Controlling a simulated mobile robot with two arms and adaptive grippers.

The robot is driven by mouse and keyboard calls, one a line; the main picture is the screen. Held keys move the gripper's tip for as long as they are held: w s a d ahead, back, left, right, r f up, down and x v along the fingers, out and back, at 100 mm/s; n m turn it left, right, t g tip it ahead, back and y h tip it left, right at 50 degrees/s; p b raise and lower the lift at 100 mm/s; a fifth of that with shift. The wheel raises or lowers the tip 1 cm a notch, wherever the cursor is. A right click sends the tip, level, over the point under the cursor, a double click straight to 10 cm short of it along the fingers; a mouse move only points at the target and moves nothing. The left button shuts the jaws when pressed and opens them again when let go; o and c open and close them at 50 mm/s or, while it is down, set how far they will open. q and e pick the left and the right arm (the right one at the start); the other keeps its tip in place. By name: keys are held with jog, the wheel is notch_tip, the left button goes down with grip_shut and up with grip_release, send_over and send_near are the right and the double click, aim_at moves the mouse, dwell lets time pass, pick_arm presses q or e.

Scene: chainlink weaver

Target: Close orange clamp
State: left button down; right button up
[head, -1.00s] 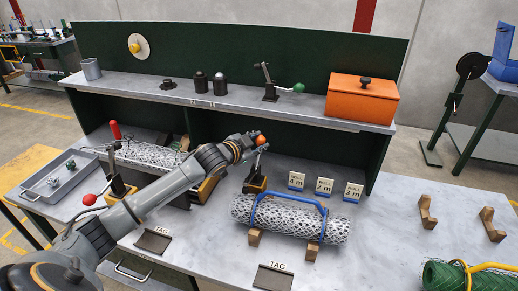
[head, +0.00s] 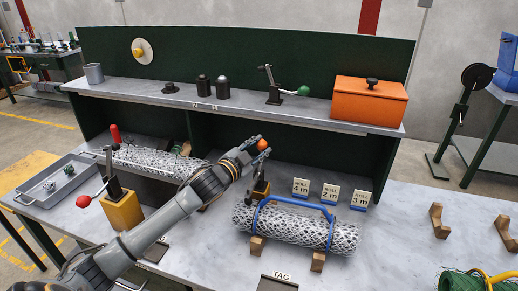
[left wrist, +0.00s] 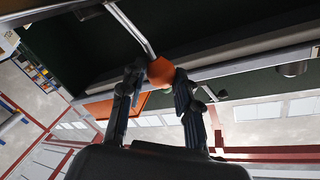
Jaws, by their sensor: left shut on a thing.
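My right gripper is not in view.
A red-knobbed clamp (head: 116,180) stands on a yellow block at left, near a grey tray (head: 50,190). Cards (head: 330,192) stand right of the orange clamp. The shelf above holds a green-knobbed clamp (head: 275,90) and an orange box (head: 369,103).

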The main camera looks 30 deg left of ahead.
pick_arm(q)
jog(key=c, duration=1)
grip_release()
jog(key=shift+o, duration=0.2)
jog(key=shift+s+r, duration=0.1)
jog(key=s, duration=1.2)
jog(key=shift+a+r, duration=0.25)
